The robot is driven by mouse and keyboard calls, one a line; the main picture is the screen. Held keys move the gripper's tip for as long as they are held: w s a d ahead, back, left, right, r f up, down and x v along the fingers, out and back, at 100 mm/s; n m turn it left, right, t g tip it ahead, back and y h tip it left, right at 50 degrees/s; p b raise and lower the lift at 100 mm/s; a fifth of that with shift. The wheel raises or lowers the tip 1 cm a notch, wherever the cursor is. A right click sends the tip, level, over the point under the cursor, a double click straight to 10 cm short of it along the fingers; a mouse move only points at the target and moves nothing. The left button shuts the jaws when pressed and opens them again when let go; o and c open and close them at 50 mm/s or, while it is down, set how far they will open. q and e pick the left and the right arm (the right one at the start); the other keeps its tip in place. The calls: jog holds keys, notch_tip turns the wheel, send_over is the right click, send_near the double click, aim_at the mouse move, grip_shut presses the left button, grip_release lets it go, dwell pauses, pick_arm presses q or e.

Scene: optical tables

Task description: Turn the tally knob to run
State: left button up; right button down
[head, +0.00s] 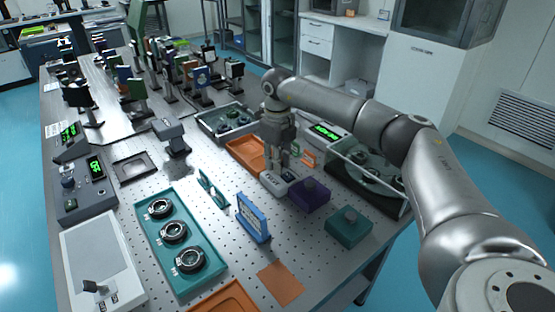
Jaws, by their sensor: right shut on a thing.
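My right gripper (278,164) points straight down over a small light grey box (270,185) near the middle of the table. Its fingers are shut at the top of this box, on what seems to be its knob. The fingers hide most of that knob, and the knob's setting and any label are too small to read. A dark rounded part shows on the box beside the fingers. A purple box (310,194) and a teal box with a grey knob (348,226) stand to the right. My left gripper is out of view.
A blue upright frame (253,218), a teal tray of ring mounts (204,276) and an orange tray (243,153) stand around the grey box. A green-lit display (325,130) and a clear-lidded case (352,154) lie behind. The perforated table (225,244) has bare strips between them.

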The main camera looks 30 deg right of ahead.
jog(key=c, duration=1.2)
grip_release()
jog(key=shift+c, duration=0.2)
notch_tip(320, 180, up, 12)
